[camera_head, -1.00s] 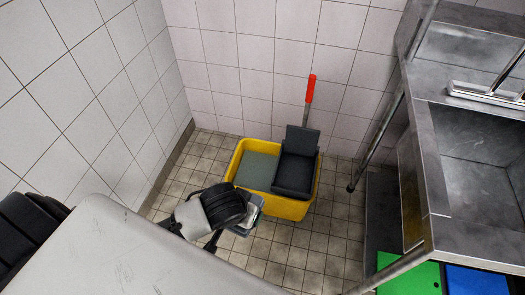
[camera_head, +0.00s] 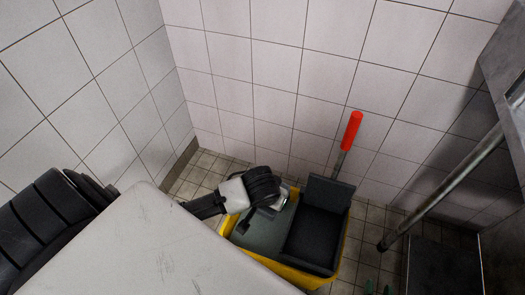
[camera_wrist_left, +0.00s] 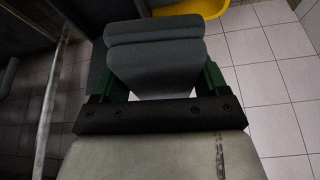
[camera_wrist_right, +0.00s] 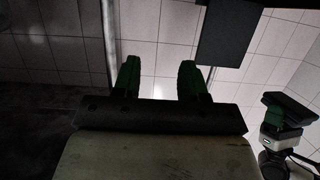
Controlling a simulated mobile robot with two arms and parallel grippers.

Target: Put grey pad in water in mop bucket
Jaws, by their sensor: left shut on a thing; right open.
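The yellow mop bucket (camera_head: 300,277) stands on the floor in the head view, with grey-green water (camera_head: 262,238) in its left part and a dark wringer (camera_head: 315,238) on its right. My left gripper (camera_wrist_left: 158,82) is shut on the grey pad (camera_wrist_left: 155,55), a thick, layered block in the left wrist view. In the head view my left wrist is over the water side; the pad cannot be made out there. A yellow rim shows beyond the pad in the left wrist view. My right gripper (camera_wrist_right: 160,82) is open and empty; its green fingertips show at the head view's bottom edge.
A red-ended handle (camera_head: 351,130) rises behind the wringer, close to the tiled wall (camera_head: 280,70). A metal table leg (camera_head: 440,190) stands to the right of the bucket. Tiled floor (camera_head: 198,175) is clear to the bucket's left.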

